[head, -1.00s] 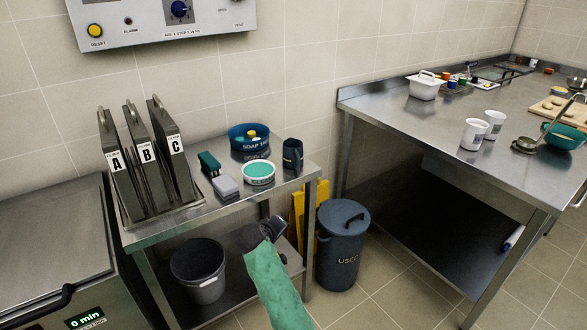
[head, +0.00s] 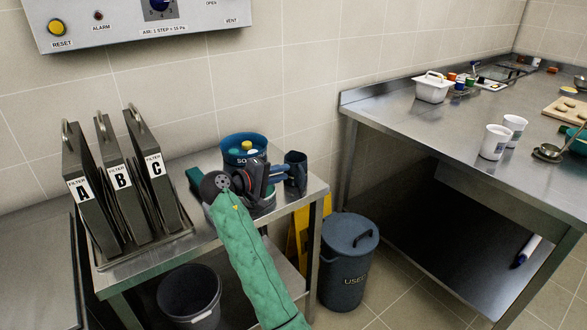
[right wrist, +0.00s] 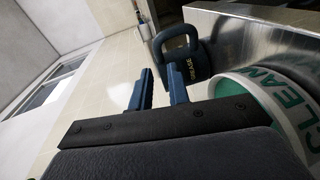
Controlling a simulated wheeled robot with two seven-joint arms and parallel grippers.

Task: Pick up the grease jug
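The grease jug (head: 297,170) is a dark blue jug standing upright at the right end of the small steel table. In the right wrist view the jug (right wrist: 202,62) shows its GREASE lettering and a loop handle. My right gripper (head: 282,177) is at the jug's left side, pointing at it. In the wrist view its two blue fingers (right wrist: 160,82) are apart with nothing between them, and the jug lies just beyond their tips. Whether a finger touches the jug I cannot tell. My left gripper is out of view.
A round tub lettered CLEAN (right wrist: 262,103) is close beside my right gripper. The blue soap tub (head: 238,146) stands behind it. Filters A, B and C (head: 118,180) stand at left. The USED bin (head: 347,268) and a grey bucket (head: 190,298) are below.

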